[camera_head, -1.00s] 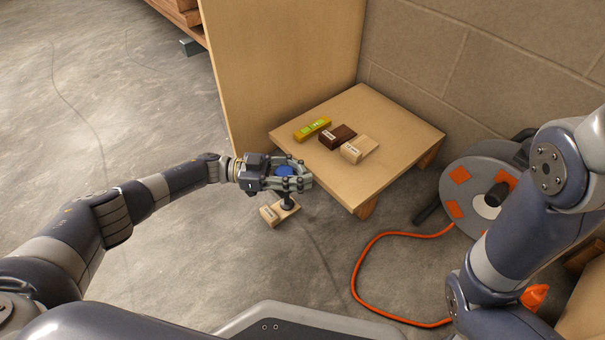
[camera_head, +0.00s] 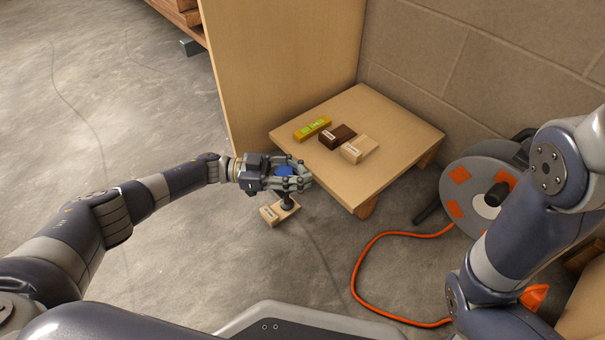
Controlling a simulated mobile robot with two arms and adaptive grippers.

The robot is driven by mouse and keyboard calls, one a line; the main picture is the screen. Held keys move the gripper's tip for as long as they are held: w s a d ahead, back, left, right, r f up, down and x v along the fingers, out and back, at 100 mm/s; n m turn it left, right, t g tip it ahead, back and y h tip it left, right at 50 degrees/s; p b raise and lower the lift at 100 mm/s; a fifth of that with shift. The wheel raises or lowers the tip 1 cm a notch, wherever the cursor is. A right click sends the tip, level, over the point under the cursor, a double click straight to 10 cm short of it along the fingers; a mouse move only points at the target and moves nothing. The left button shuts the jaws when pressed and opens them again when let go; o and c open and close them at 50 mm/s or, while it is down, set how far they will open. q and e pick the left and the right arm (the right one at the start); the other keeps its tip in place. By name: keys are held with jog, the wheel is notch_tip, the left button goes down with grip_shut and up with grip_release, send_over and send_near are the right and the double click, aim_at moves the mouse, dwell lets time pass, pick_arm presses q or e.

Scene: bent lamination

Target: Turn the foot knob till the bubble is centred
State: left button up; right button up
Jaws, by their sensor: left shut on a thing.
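My left gripper (camera_head: 293,180) is shut on the blue foot knob (camera_head: 285,171) at the near left corner of the low wooden platform (camera_head: 400,130). The fingers hide much of the knob. Below it, a black foot (camera_head: 287,203) stands on a small labelled wood block (camera_head: 272,214) on the floor. A yellow spirit level (camera_head: 313,129) with a green vial lies on the platform's far left part. The bubble is too small to place. My right gripper is out of view; only its arm shows at the right.
A dark brown block (camera_head: 338,135) and a pale wood block (camera_head: 360,147) lie on the platform beside the level. A tall wooden panel (camera_head: 280,70) stands behind. A cable reel (camera_head: 470,190) with orange cable (camera_head: 368,250) is at the right. Floor at left is clear.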

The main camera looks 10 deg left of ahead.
pick_arm(q)
jog(key=shift+a+f, duration=0.4)
jog(key=shift+f, duration=0.1)
jog(key=o, duration=1)
jog(key=shift+a, duration=0.1)
jog(key=shift+r, duration=0.2)
jog(key=a, duration=0.4)
jog(key=s+a, duration=0.1)
jog(key=a, duration=0.6)
jog(key=shift+s+a, duration=0.25)
jog(key=shift+a, duration=0.1)
